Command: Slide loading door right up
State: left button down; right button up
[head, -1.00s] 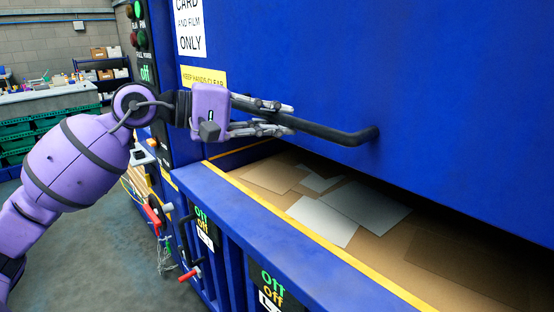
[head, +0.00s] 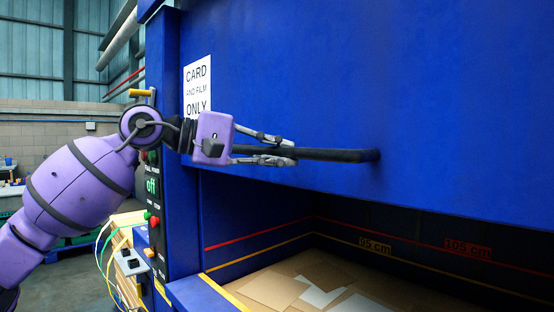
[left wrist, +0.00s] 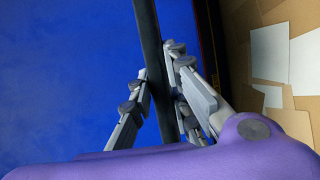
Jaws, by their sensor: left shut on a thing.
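The blue loading door (head: 420,90) fills the upper right of the head view, with an open gap below its lower edge. A black bar handle (head: 335,155) runs across the door near that edge. My left gripper (head: 290,151) is shut on the handle's left part. In the left wrist view, the fingers (left wrist: 160,90) lie on both sides of the dark handle (left wrist: 152,40), with the blue door (left wrist: 70,70) behind. My right gripper is in neither view.
Flat card and white sheets (head: 270,288) lie inside the chamber, below red and yellow level lines. A control panel (head: 152,190) with buttons stands left of the door. A blue front ledge (head: 195,295) borders the opening.

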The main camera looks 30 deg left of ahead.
pick_arm(q)
jog(key=shift+r, duration=0.2)
jog(key=c, duration=1.7)
grip_release()
jog(key=shift+c, duration=0.2)
jog(key=shift+o, duration=0.5)
jog(key=shift+f, duration=0.2)
jog(key=shift+s+a, duration=0.1)
jog(key=shift+a, duration=0.05)
jog(key=v, duration=1.1)
jog(key=shift+s+a+r, duration=0.2)
jog(key=shift+s, duration=0.1)
